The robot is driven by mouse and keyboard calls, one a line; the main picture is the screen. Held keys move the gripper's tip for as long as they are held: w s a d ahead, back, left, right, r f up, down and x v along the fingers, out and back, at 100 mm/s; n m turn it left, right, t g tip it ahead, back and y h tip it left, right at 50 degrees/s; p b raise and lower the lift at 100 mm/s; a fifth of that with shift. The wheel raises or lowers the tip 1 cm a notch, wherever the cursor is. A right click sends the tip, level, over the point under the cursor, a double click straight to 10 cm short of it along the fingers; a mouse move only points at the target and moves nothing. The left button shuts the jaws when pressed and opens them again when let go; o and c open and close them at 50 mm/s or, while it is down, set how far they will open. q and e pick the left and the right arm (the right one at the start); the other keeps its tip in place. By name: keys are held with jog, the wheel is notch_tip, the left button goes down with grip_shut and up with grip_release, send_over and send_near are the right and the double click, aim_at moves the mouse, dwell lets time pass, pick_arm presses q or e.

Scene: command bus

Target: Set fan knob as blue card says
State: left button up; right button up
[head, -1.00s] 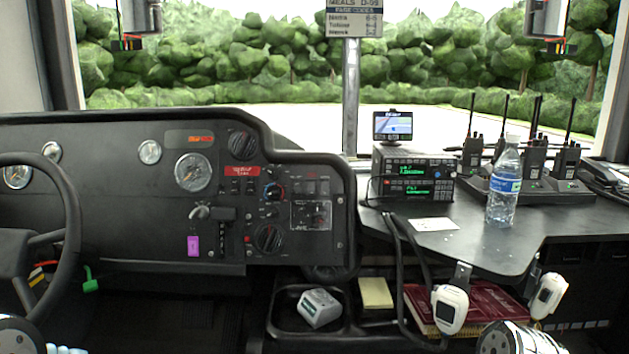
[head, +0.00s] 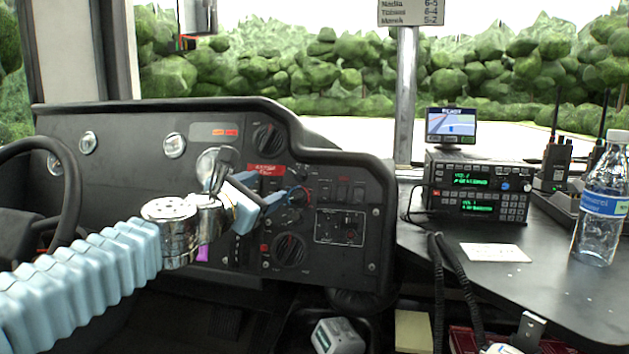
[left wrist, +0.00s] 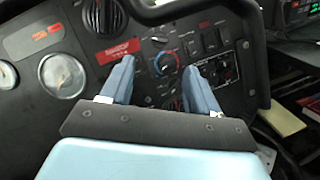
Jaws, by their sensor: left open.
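My left gripper (head: 268,196) is open and empty in front of the dashboard panel. In the left wrist view its two blue fingers (left wrist: 159,68) point at a knob with a blue and red ring (left wrist: 165,64), which appears between the fingertips and apart from them. In the head view this ringed knob (head: 298,196) is partly hidden by the gripper. I cannot read which one is the fan knob. No blue card is clearly visible. My right gripper is out of view.
The steering wheel (head: 66,190) is at the left. A radio (head: 477,187), a white card (head: 495,252) and a water bottle (head: 603,205) are on the counter at the right.

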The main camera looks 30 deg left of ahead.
aim_at(298, 174)
pick_arm(q)
jog(key=w, duration=1.2)
jog(key=shift+w+a+f+b, duration=0.1)
jog(key=shift+w+a+b, duration=0.1)
jog(key=shift+a+b, duration=0.1)
jog(key=shift+c, duration=0.4)
jog(key=c, duration=1)
